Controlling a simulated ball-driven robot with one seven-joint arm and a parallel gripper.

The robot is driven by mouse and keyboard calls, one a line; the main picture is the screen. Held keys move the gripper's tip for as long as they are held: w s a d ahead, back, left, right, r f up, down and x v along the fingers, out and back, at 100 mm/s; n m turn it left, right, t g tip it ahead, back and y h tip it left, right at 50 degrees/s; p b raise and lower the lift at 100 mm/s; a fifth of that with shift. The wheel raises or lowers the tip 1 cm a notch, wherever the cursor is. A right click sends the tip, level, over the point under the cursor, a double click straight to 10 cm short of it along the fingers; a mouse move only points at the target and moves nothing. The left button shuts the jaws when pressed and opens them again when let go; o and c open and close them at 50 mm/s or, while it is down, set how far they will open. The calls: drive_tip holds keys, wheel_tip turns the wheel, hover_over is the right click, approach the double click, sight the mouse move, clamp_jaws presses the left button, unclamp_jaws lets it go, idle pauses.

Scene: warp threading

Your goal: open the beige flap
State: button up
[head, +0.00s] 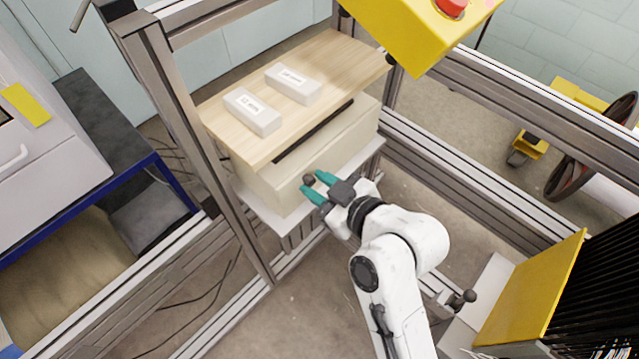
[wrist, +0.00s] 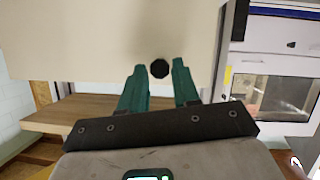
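The beige flap (head: 345,132) is the front of a box under a wooden top, with a dark slot along its upper edge. It fills the upper part of the wrist view (wrist: 80,40). A small dark round knob (head: 308,180) sticks out from it. In the wrist view the knob (wrist: 160,68) shows between the fingertips. My gripper (head: 313,182) has teal fingers, spread apart at the knob, with visible gaps on both sides in the wrist view (wrist: 159,72). Whether the fingertips reach past the knob is hard to tell. The flap looks closed or nearly so.
Two white labelled boxes (head: 252,111) (head: 293,84) lie on the wooden top (head: 330,60). A metal frame post (head: 190,130) stands left of the box. A yellow control box (head: 410,35) hangs at its upper right. A yellow panel (head: 535,290) stands at lower right.

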clamp_jaws()
drive_tip(key=shift+f, duration=0.15)
